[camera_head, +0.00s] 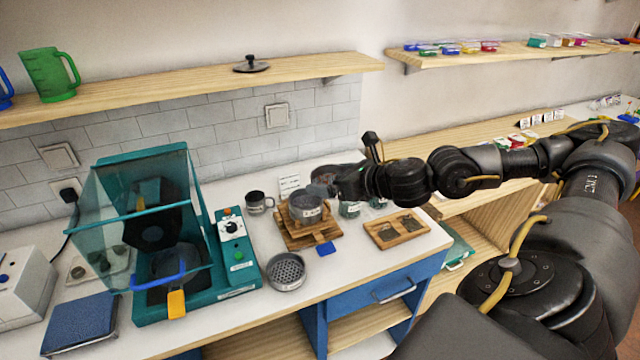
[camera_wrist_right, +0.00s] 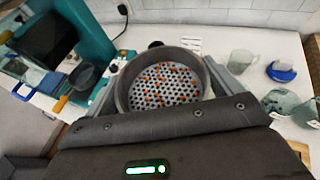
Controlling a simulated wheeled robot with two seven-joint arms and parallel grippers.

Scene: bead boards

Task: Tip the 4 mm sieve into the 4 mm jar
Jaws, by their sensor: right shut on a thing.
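My right gripper (camera_head: 322,190) is shut on a grey round sieve (camera_head: 305,209). The sieve is over or on a wooden stand (camera_head: 292,238); I cannot tell whether they touch. In the right wrist view the sieve (camera_wrist_right: 120,92) sits between my fingers, roughly level, with several orange beads on its perforated floor. Its label is too small to read. Clear jars (camera_head: 350,209) stand just right of the stand, partly hidden by my gripper; they also show at the right of the wrist view (camera_wrist_right: 280,101). I cannot tell which is the 4 mm jar. My left gripper is out of view.
Another perforated sieve (camera_head: 286,272) lies at the counter's front. A dark mug (camera_head: 258,203) stands left of the stand, and a wooden tray (camera_head: 397,229) lies to the right. A teal machine with a clear hood (camera_head: 120,200) fills the left. A shelf (camera_head: 190,90) runs above.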

